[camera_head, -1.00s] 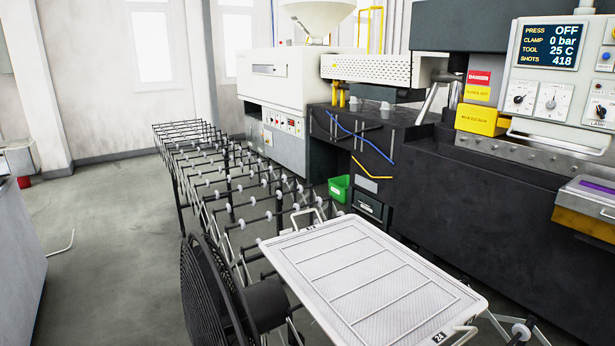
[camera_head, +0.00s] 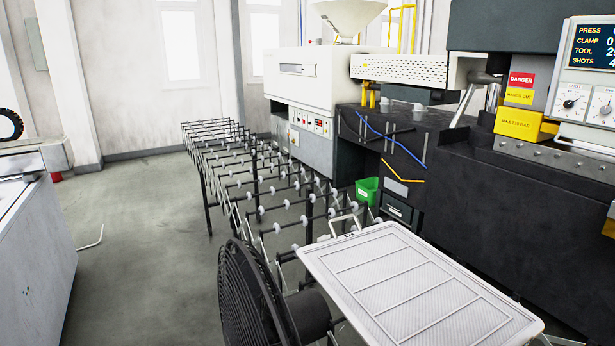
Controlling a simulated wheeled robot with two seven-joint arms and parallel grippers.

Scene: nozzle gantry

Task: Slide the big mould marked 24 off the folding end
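The big mould (camera_head: 415,287) is a pale, flat rectangular slab with a ribbed, meshed top. It lies at the lower right of the head view, on the near end of the folding roller conveyor (camera_head: 262,188). A handle (camera_head: 345,224) stands at its far left corner. Neither of my grippers is in view.
A black round fan (camera_head: 250,300) stands close against the mould's left side. The dark press bed (camera_head: 520,220) runs along the right. A green bin (camera_head: 367,190) sits beyond the mould. Open floor (camera_head: 150,260) lies left of the conveyor.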

